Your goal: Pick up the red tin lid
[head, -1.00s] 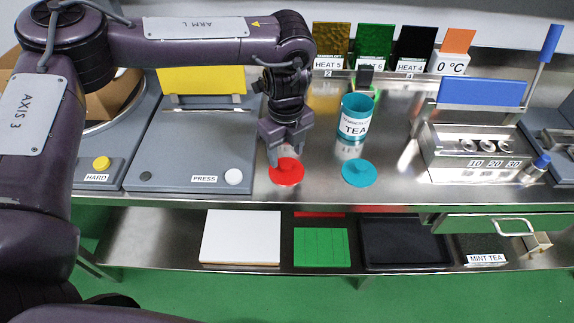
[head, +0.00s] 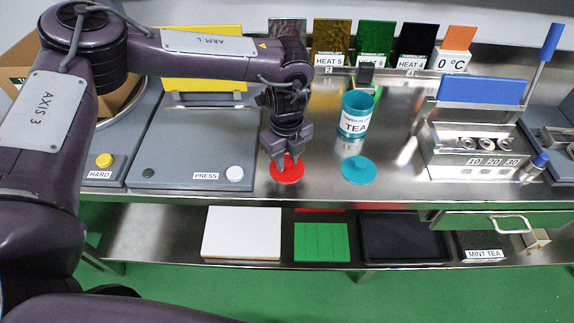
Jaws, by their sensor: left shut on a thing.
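The red tin lid (head: 289,175) is a flat red disc on the steel bench, near the front edge, just right of the grey press base. My left gripper (head: 285,164) points down over it and is shut on the lid's raised middle; the fingers hide part of the lid. The lid looks to be at bench height; I cannot tell whether it is clear of the surface. My right gripper is not in view.
A teal lid (head: 358,170) lies to the right, with an open teal TEA tin (head: 356,115) behind it. The grey press (head: 190,145) stands left.

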